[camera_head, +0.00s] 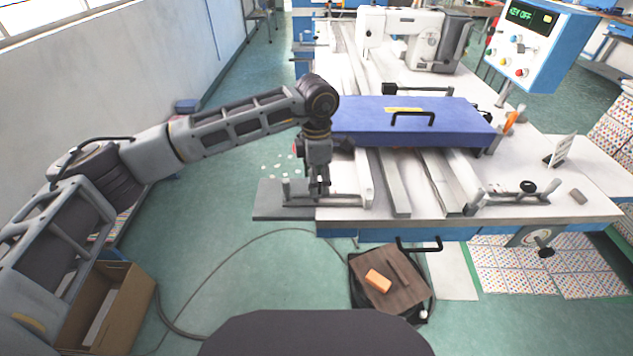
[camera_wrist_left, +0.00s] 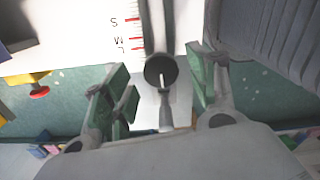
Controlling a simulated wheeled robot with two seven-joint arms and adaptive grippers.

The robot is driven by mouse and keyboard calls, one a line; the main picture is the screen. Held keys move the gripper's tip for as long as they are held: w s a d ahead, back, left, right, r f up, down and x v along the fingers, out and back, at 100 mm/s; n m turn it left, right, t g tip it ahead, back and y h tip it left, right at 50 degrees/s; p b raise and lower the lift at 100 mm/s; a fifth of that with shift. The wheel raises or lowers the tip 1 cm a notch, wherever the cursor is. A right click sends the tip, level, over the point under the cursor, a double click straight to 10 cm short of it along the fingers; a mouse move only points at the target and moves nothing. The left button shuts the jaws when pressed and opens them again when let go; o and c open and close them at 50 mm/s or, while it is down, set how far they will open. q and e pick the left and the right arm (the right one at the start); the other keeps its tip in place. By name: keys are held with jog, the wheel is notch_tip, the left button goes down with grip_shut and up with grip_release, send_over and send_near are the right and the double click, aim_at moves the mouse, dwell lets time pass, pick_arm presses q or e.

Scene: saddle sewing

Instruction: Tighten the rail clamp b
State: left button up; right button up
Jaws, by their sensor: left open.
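My left gripper (camera_head: 319,188) points down over the front left corner of the sewing table, at a grey rail clamp (camera_head: 342,201). Its label cannot be read. In the left wrist view, the left gripper (camera_wrist_left: 157,90) is open, its green-padded fingers on either side of the clamp's round grey bar end (camera_wrist_left: 161,70) and small lever handle (camera_wrist_left: 165,112). A gap shows between the fingers and the handle. A similar clamp (camera_head: 515,198) with a black knob sits at the front right. My right gripper is not in view.
A blue lid-like plate (camera_head: 405,115) with a black handle lies over the rails behind the gripper. A control box (camera_head: 530,45) stands at the back right.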

pick_arm(q)
notch_tip(320, 180, up, 10)
jog(key=shift+r, duration=0.25)
dwell(0.3)
jog(key=shift+f, duration=0.1)
dwell(0.3)
